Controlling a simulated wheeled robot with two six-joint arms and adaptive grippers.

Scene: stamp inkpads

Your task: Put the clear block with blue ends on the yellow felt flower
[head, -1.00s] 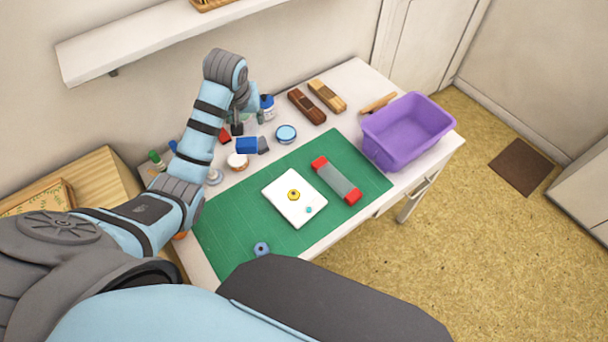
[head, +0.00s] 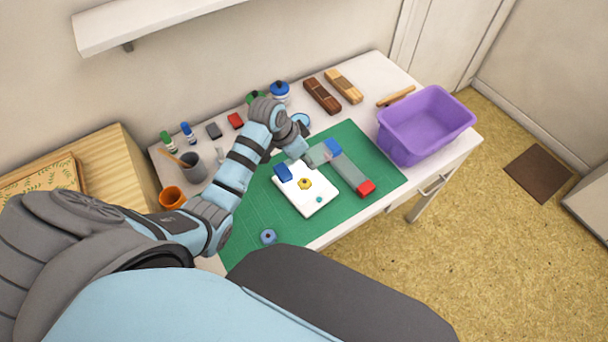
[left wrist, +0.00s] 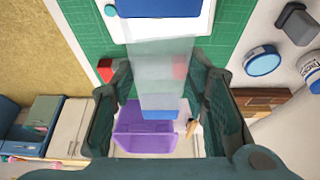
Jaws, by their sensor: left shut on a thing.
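My left gripper (head: 310,157) is shut on the clear block with blue ends (head: 318,155), gripping its clear middle. The block is above the green mat. One blue end (head: 283,172) is over the upper left part of the white card, left of the yellow felt flower (head: 305,184); the other overlaps the far end of the red-ended block. In the left wrist view the clear block (left wrist: 160,75) lies lengthwise between the fingers (left wrist: 160,105). The flower is hidden there. My right gripper is not in view.
The white card (head: 325,195) lies on the green mat (head: 262,208). A clear block with red ends (head: 352,175) lies right of it. A purple tub (head: 425,135) stands at the right. A blue-lidded tin (left wrist: 262,63) is behind.

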